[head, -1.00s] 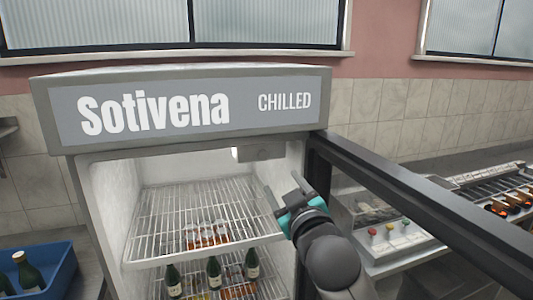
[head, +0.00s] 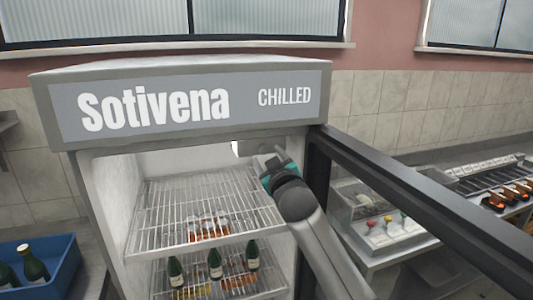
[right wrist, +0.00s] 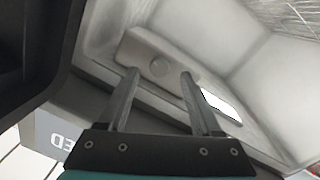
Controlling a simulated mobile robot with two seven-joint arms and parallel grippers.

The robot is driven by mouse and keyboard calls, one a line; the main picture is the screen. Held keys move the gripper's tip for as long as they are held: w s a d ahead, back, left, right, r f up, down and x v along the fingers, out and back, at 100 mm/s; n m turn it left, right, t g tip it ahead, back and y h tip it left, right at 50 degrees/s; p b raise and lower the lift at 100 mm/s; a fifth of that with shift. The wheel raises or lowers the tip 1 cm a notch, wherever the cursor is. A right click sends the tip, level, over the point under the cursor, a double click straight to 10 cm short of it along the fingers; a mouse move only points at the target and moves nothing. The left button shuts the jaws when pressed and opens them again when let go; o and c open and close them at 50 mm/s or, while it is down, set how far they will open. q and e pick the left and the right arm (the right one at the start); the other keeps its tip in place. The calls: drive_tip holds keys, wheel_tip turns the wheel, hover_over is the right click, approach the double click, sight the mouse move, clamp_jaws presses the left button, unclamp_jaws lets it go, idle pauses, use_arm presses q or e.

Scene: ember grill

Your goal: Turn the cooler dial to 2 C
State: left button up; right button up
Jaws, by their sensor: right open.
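The cooler (head: 190,105) stands open, with a grey sign panel reading "Sotivena CHILLED". Under its top, at the upper right inside, is a grey control box, which the right wrist view shows as a pale box (right wrist: 140,48) with a small round dial (right wrist: 160,67). The dial's markings are too small to read. My right gripper (head: 268,160) is inside the cooler opening just below the box. In the right wrist view my right gripper (right wrist: 160,80) is open, its fingers apart on either side of the dial's line, with nothing between them. My left gripper is not in view.
Wire shelves (head: 200,215) hold small bottles, with green bottles (head: 214,264) below. The cooler's open dark door frame (head: 420,205) runs along the right of my arm. A blue crate (head: 40,270) with bottles stands at left, and a grill (head: 500,185) at far right.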

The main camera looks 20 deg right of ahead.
sight(264, 149)
drive_tip(key=shift+w, duration=1.25)
drive_tip(key=shift+d, duration=0.1)
clamp_jaws()
